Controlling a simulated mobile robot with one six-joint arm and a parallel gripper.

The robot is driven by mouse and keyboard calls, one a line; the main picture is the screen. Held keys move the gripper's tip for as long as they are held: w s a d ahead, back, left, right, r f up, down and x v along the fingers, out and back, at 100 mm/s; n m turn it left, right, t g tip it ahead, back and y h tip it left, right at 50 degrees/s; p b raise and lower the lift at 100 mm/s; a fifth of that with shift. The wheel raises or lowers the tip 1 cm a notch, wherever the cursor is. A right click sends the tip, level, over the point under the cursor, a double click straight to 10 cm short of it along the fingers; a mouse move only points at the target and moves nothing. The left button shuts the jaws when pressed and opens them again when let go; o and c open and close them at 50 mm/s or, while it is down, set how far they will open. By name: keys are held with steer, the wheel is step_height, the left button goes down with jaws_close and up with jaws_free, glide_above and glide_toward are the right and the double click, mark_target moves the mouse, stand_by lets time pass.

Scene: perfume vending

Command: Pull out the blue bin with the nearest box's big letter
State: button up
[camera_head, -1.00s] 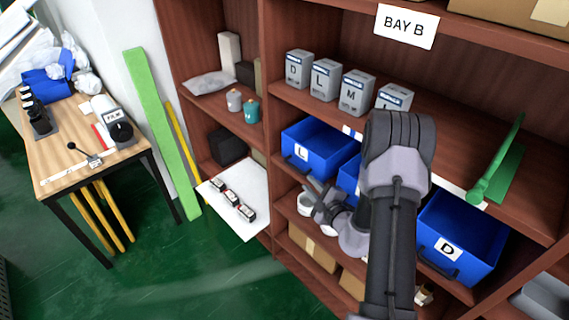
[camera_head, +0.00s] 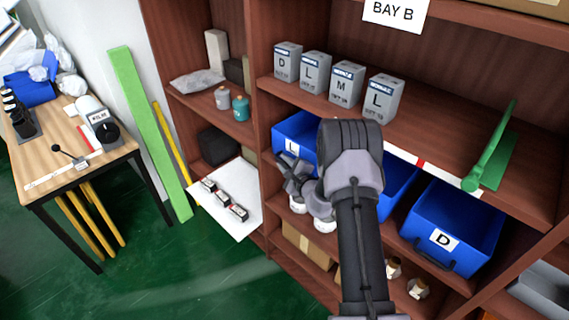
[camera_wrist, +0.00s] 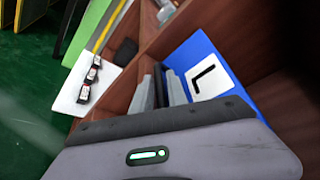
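Several grey boxes stand in a row on the upper shelf, lettered D (camera_head: 287,62), L (camera_head: 314,72), M (camera_head: 346,82) and L (camera_head: 381,98); the rightmost L box looks nearest. Below are blue bins: the L bin (camera_head: 283,128) at left, a middle bin (camera_head: 397,190) whose label is hidden behind my arm, and the D bin (camera_head: 452,222) at right. My gripper (camera_head: 287,174) is at the L bin's front. In the wrist view, its fingers (camera_wrist: 163,92) are apart beside the L label (camera_wrist: 208,77), with a dark bar, seemingly the handle, between them; contact is unclear.
A green bracket-like object (camera_head: 492,150) stands on the shelf at right. A white board (camera_head: 232,205) with small dark-and-white items juts out left of the bins. A wooden table (camera_head: 75,150) stands at far left. Green floor (camera_head: 165,270) is open in front.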

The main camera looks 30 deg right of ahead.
jaws_close()
stand_by(1.4)
